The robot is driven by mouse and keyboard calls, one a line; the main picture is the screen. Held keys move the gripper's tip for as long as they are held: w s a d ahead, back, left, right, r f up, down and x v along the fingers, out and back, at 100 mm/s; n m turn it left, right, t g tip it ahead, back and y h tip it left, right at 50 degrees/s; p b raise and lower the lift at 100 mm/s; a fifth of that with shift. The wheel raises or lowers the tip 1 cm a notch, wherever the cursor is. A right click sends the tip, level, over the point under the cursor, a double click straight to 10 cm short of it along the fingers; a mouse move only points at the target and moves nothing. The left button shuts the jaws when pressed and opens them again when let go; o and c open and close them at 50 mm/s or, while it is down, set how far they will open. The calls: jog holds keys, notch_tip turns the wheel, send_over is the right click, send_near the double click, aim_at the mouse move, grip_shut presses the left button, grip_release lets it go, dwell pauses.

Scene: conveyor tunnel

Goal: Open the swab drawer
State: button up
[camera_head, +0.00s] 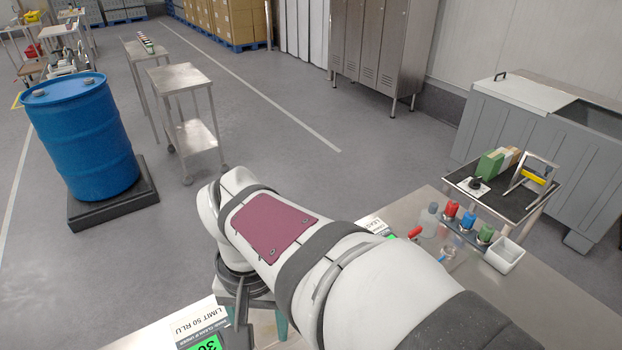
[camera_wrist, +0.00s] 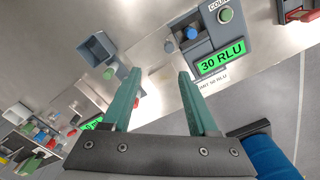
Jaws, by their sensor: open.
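In the wrist view, my gripper (camera_wrist: 159,78) has two green fingers spread apart with nothing between them, above the steel bench (camera_wrist: 150,45). A grey meter (camera_wrist: 230,30) with a green "30 RLU" display (camera_wrist: 220,58) stands up and right of the fingertips. A blue knob (camera_wrist: 191,33) sits on a small grey part at its left side. A grey-blue open box (camera_wrist: 97,48) stands left of the left fingertip. I cannot tell which part is the swab drawer. In the head view my arm hides most of the gripper; the green display (camera_head: 205,343) is cut off at the bottom edge.
Red, blue and green-capped bottles (camera_head: 468,220) and a white tub (camera_head: 503,255) stand on the bench at the right. A dark-topped cart (camera_head: 475,195) is beyond. A blue drum (camera_head: 85,140) stands on the floor at the left. Open floor lies between.

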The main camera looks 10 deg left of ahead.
jog(key=shift+n, duration=0.3)
jog(key=f, duration=0.5)
jog(key=a+f, duration=0.1)
jog(key=f, duration=0.4)
jog(key=a+f, duration=0.1)
jog(key=f, duration=0.5)
jog(key=shift+s+a, duration=0.1)
jog(key=shift+a, duration=0.1)
grip_shut()
